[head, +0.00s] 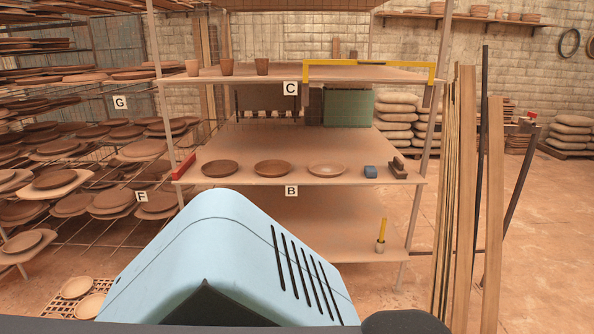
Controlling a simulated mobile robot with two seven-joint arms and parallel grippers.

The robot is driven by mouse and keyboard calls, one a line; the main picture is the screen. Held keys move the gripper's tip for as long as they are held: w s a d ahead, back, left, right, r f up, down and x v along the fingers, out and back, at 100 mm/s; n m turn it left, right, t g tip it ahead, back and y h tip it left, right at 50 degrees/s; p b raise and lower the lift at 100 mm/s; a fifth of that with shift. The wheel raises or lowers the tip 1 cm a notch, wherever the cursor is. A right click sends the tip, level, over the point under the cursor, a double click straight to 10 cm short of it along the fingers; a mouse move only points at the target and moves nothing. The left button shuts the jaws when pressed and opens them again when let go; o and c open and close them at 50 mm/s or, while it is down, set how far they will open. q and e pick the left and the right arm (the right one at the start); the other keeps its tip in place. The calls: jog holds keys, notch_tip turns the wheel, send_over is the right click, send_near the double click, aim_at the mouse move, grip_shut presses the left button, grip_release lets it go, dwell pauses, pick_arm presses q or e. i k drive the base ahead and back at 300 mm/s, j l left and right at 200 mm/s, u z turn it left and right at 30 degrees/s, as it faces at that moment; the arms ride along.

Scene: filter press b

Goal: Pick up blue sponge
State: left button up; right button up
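The blue sponge (370,171) is a small blue block on the middle shelf (300,181), the one labelled B, near its right end. It sits between a pale shallow bowl (326,169) on its left and a dark brown object (397,167) on its right. Nothing covers it. Neither of my grippers can be made out in the head view. A large light-blue slotted housing, likely part of my own body, fills the lower middle and hides part of the lowest shelf.
Two brown bowls (273,168) and a red block (184,166) share the shelf. Above, shelf C (330,73) holds cups (227,67) and a yellow frame-shaped object (369,64). Tall boards (466,200) lean at right. A drying rack (75,160) of plates stands left. Floor at far right is clear.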

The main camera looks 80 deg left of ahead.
aim_at(370, 172)
jog(key=u, duration=2.75)
